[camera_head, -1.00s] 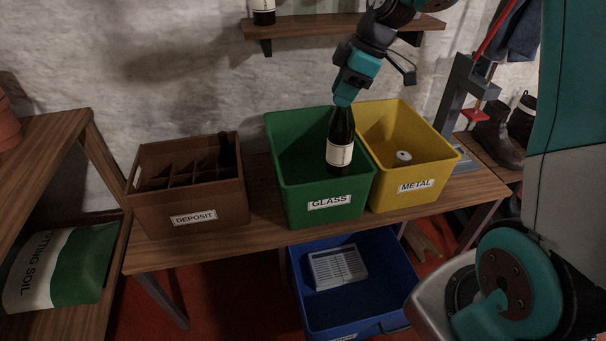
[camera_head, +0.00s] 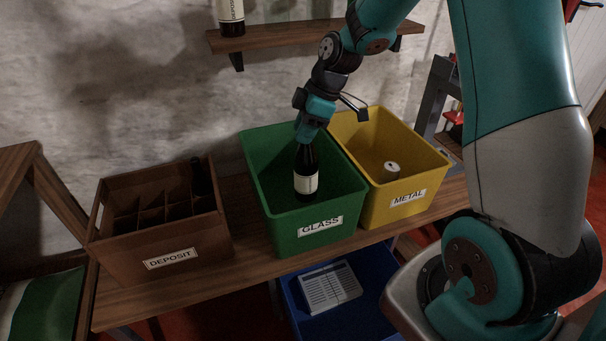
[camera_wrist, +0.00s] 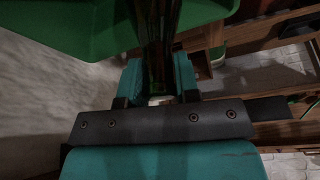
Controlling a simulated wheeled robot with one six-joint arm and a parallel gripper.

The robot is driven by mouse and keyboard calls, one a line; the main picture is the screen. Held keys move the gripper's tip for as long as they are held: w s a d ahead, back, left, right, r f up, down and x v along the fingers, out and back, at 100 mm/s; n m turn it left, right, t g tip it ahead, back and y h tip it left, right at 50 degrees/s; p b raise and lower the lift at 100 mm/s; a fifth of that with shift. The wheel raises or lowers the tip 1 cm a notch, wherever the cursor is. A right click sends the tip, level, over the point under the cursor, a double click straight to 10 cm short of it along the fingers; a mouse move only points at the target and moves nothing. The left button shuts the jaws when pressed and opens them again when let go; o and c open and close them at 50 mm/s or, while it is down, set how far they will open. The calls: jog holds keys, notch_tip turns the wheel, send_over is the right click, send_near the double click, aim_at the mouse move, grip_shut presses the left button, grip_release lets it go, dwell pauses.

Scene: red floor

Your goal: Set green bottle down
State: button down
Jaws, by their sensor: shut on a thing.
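The green bottle (camera_head: 306,183) is dark, with a white label, and hangs upright inside the green bin marked GLASS (camera_head: 262,226). My gripper (camera_head: 306,141) is shut on the bottle's neck from above. In the wrist view, my gripper (camera_wrist: 158,82) has its two teal fingers on either side of the dark bottle (camera_wrist: 157,30), with the green bin (camera_wrist: 75,28) behind. The bottle's lower end is inside the bin; I cannot tell whether it touches the bottom.
A yellow METAL bin (camera_head: 437,168) holding a can (camera_head: 391,170) stands right of the green one. A brown DEPOSIT crate (camera_head: 120,255) with dividers and a dark bottle (camera_head: 201,178) stands left. A blue bin (camera_head: 372,318) is below. A wall shelf (camera_head: 290,35) holds another bottle (camera_head: 231,18).

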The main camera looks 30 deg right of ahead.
notch_tip(320, 180, down, 11)
jog(key=shift+r+b, duration=0.1)
jog(key=shift+b, duration=0.55)
jog(key=shift+f, duration=0.25)
jog(key=c, duration=0.8)
grip_release()
jog(key=shift+r, duration=0.1)
jog(key=shift+c, duration=0.2)
jog(key=p+v, duration=0.2)
jog(key=v, duration=1)
notch_tip(320, 180, up, 8)
jog(key=m, duration=0.2)
send_over(304, 168)
jog(key=s+a, duration=0.7)
jog(key=a, duration=0.1)
jog(key=s+a+r+m+g, duration=0.1)
jog(key=s+a, duration=0.3)
jog(key=s, duration=0.4)
jog(key=s+a+r+m+g, duration=0.1)
jog(key=s+a, duration=0.3)
jog(key=s, duration=0.4)
jog(key=shift+s+r+m, duration=0.4)
jog(key=shift+r+m, duration=0.4)
jog(key=shift+r, duration=0.05)
